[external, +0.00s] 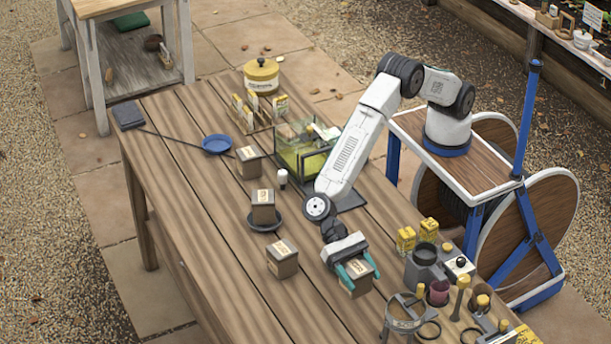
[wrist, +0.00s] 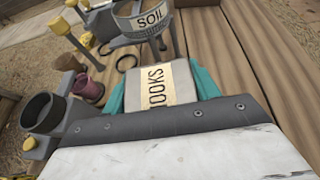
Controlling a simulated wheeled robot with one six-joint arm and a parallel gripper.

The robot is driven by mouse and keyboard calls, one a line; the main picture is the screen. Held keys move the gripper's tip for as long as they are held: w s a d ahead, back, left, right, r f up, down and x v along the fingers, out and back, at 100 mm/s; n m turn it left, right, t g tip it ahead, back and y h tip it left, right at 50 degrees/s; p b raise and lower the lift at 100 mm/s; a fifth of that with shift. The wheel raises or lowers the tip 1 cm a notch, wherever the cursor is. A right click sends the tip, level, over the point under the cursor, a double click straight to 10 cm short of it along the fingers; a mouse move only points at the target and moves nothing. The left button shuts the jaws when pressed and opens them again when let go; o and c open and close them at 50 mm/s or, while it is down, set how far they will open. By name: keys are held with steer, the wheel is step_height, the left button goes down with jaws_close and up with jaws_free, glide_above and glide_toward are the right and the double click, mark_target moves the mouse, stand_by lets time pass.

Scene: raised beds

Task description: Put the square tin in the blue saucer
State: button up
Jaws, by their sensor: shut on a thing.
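My gripper (external: 357,268) has its teal fingers shut on a square tin (external: 357,284) with a pale lid, near the front right of the table. In the wrist view the held tin (wrist: 135,91) sits between the fingers, and its label reads "OOKS", with the start cut off. I cannot tell whether it touches the tabletop. The blue saucer (external: 217,144) is empty, towards the far left of the table, well away from my gripper. Similar square tins stand beside the saucer (external: 249,166), in a dark saucer (external: 263,215), and left of my gripper (external: 282,265).
A small white-topped bottle (external: 282,178), a glass tank (external: 292,150) and a seed packet rack (external: 240,115) stand around mid-table. A dark rod (external: 175,138) lies beside the blue saucer. A soil sieve (external: 403,315), pots and yellow boxes (external: 406,240) crowd the right end.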

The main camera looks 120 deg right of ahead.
step_height(320, 180, up, 2)
steer(key=shift+r, duration=0.1)
steer(key=w+d+r+m+t, duration=0.15)
steer(key=w+d, duration=0.35)
steer(key=d, duration=0.5)
steer(key=w+d+r+m+t, duration=0.15)
steer(key=w+d, duration=0.35)
steer(key=d, duration=0.5)
steer(key=w+d+m+t+h, duration=0.2)
steer(key=d+m+t, duration=0.25)
steer(key=d, duration=1.85)
steer(key=s+d+f+m+t+h, duration=0.15)
steer(key=s+d, duration=0.25)
steer(key=d, duration=0.9)
steer(key=s+d+m+t+h, duration=0.25)
steer(key=s+d, duration=0.25)
steer(key=d, duration=0.8)
steer(key=s+d+f+m+t+h, duration=0.2)
steer(key=s+d+f+m, duration=0.15)
steer(key=s+d, duration=0.75)
steer(key=shift+n, duration=0.3)
steer(key=shift+w+d+f, duration=0.85)
steer(key=shift+w, duration=1.45)
steer(key=shift+w+d+f, duration=0.8)
steer(key=shift+w+f, duration=0.05)
steer(key=shift+w, duration=1.4)
steer(key=shift+w+d+f, duration=0.85)
steer(key=shift+w, duration=1.45)
